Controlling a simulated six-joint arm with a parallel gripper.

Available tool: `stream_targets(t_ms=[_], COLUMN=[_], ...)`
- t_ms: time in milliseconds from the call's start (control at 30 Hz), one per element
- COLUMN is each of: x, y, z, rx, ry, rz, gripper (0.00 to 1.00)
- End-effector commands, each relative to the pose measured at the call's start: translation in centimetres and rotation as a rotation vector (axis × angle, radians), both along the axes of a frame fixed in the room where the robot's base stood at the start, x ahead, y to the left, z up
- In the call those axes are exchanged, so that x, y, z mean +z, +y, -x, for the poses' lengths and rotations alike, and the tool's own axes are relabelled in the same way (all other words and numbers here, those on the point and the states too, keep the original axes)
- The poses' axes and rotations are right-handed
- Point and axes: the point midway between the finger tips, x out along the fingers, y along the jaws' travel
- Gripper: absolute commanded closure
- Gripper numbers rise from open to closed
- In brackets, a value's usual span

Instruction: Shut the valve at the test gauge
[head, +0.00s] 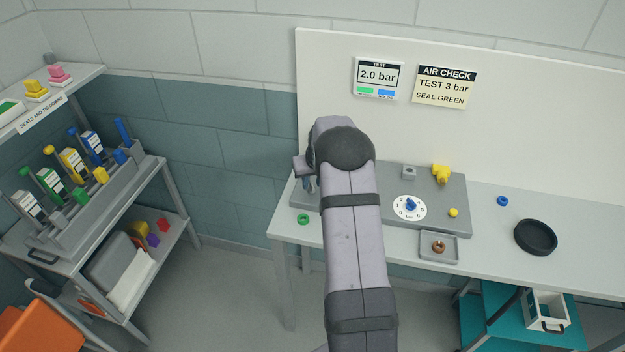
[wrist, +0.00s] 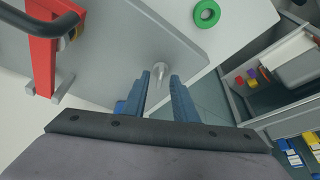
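The test gauge (head: 377,78) is a display on the white back panel and reads 2.0 bar. Below it, a grey plate (head: 440,220) on the bench carries a white dial (head: 409,207) with a blue pointer knob and a yellow fitting (head: 441,173). I cannot tell which part is the valve. My gripper (wrist: 160,77) has its blue fingers parted, with nothing held between them.
A red bracket (wrist: 43,50) with a black bar stands left in the wrist view. A green ring (head: 303,219) lies at the bench's left end. A small tray (head: 425,256), blue ring (head: 502,201) and black dish (head: 535,237) lie right. A shelf rack (head: 150,170) stands left.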

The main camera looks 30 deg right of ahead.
Motion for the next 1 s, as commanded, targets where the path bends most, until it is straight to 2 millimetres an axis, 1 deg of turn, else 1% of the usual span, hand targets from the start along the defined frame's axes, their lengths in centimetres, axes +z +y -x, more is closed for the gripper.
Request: stream_targets(t_ms=[267,367,400,733,1000], x=[-0.11,-0.11,-0.11,-0.12,-0.21], y=[-0.01,-0.01,-0.01,0.03,0.14], z=[-0.04,-0.04,-0.03,-0.04,-0.06], rx=[0.0,0.0,0.0,-0.012,-0.111], ry=[-0.001,0.0,0.0,0.0,0.0], rz=[0.0,0.0,0.0,0.001,0.001], gripper=[0.74,0.96,1.0,1.0,1.0])
